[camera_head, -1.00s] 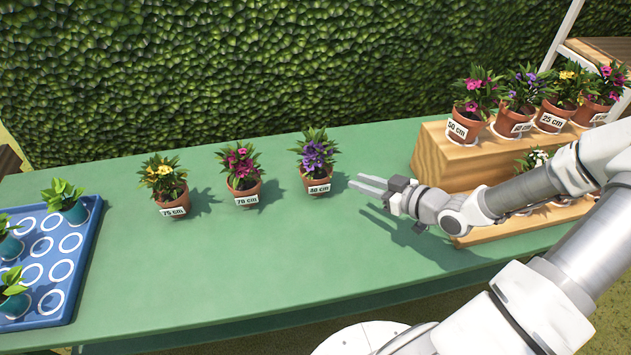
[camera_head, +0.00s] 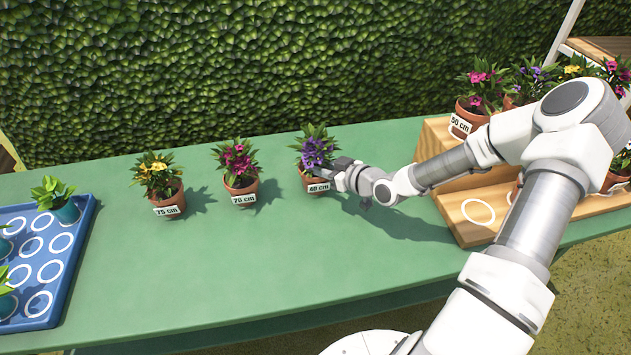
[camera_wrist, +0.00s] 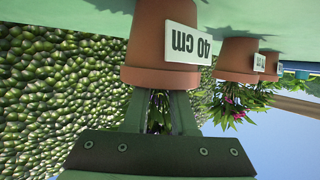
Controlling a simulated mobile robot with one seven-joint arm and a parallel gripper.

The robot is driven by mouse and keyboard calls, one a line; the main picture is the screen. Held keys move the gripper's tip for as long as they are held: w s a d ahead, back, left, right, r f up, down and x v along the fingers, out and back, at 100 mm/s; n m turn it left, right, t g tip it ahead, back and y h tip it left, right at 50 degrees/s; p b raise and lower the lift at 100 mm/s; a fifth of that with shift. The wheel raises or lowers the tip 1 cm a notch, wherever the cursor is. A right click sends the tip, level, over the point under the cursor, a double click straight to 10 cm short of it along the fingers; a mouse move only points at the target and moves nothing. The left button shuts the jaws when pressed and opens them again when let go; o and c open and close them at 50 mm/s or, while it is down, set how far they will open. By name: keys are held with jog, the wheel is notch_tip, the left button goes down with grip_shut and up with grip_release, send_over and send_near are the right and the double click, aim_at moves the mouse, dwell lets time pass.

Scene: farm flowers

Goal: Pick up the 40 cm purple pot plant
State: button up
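The purple-flowered plant in a terracotta pot (camera_head: 313,150) stands on the green table, right of two other pots. Its label reads 40 cm in the wrist view, where the pot (camera_wrist: 150,38) appears upside down and close. My gripper (camera_head: 322,172) is at the pot's right side in the head view. In the wrist view my gripper's fingers (camera_wrist: 160,112) are apart and reach to the pot's rim, with leaves between them. Whether the fingertips touch the pot is unclear.
Left of it stand a pink plant labelled 70 cm (camera_head: 240,168) and a yellow plant labelled 75 cm (camera_head: 160,182). A blue tray (camera_head: 75,240) is at far left. A wooden stepped stand (camera_head: 436,140) with pots is at right. The table's front is clear.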

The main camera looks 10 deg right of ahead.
jog(key=shift+w+a+f, duration=0.15)
jog(key=shift+w+a, duration=0.1)
jog(key=shift+w, duration=0.1)
jog(key=shift+c, duration=0.2)
grip_shut()
dwell(1.0)
